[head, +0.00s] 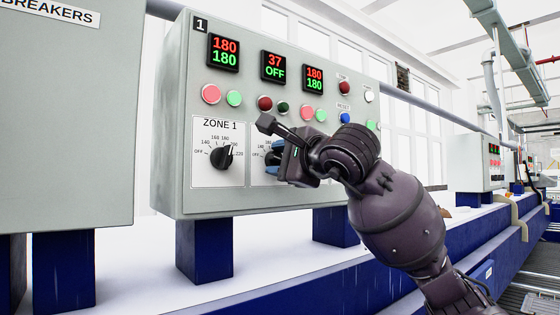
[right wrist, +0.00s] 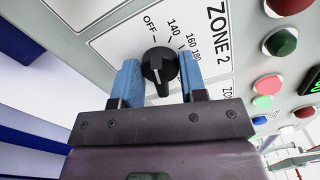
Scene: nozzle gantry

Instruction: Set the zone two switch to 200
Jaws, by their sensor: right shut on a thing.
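The zone two switch is a black rotary knob (right wrist: 158,66) under the "ZONE 2" label in the right wrist view. The marks OFF, 140, 160 and 180 show around it; higher marks are hidden. Which mark its pointer meets is not clear. My right gripper (right wrist: 158,82) is shut on the knob, with one blue finger on each side. In the head view my right gripper (head: 276,158) covers most of this switch. The middle display (head: 274,66) reads 37 over OFF. My left gripper is not in view.
The zone 1 knob (head: 221,157) is just left of my right gripper. Displays reading 180 over 180 (head: 223,52) flank the middle one. Push buttons and lamps, including a red one (head: 211,94), sit above the switches. The breakers cabinet (head: 70,130) stands at the left.

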